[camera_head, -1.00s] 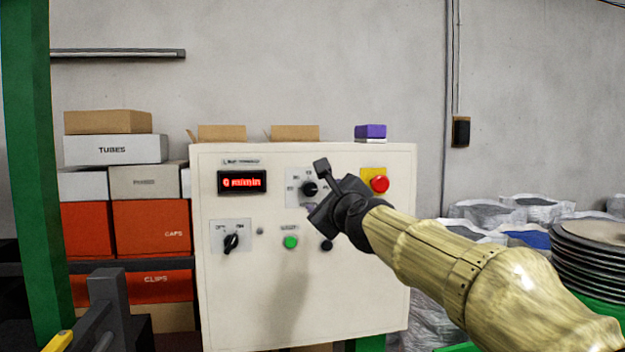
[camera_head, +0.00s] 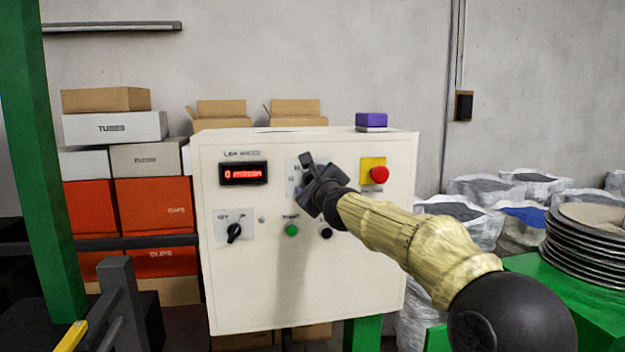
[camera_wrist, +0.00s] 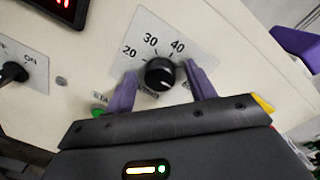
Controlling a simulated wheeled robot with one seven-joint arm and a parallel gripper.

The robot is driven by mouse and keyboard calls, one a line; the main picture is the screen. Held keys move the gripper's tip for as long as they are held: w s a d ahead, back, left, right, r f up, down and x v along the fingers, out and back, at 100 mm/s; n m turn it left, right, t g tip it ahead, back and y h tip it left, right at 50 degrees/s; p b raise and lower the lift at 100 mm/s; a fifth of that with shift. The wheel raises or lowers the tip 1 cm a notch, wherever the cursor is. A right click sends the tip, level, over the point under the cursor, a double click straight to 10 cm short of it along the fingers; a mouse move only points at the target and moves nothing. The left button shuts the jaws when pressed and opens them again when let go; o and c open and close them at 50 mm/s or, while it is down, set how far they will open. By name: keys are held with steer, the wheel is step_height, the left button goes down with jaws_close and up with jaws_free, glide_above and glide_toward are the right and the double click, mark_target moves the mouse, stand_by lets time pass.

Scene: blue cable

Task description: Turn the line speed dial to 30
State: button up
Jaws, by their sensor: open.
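The line speed dial (camera_wrist: 160,74) is a black round knob on a pale scale plate (camera_wrist: 187,40) marked 20, 30 and 40 in the wrist view. My gripper (camera_wrist: 161,82) is open, with one purple finger on each side of the dial. I cannot tell whether either finger touches it. In the head view my gripper (camera_head: 312,178) covers the dial and most of its plate. The red display (camera_head: 242,173) on the cream control panel (camera_head: 260,285) reads 0 m/min.
A key switch (camera_head: 234,232), a green button (camera_head: 292,230) and a black button (camera_head: 326,233) sit below. A red emergency stop (camera_head: 379,174) on yellow is close to the right of my gripper. A purple block (camera_head: 371,119) stands on the panel's top.

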steer(key=c, duration=1)
steer(key=shift+n, duration=0.4)
steer(key=shift+a+f+n+h+p, duration=0.1)
steer(key=shift+n+h+p, duration=0.45)
steer(key=shift+n, duration=3.6)
steer(key=shift+r+n+h+p, duration=0.1)
steer(key=shift+n+p, duration=0.75)
steer(key=shift+n, duration=3.25)
steer(key=shift+a+f+n+h+p, duration=0.1)
steer(key=shift+n+h+p, duration=0.45)
steer(key=shift+n, duration=3.6)
steer(key=shift+d, duration=0.1)
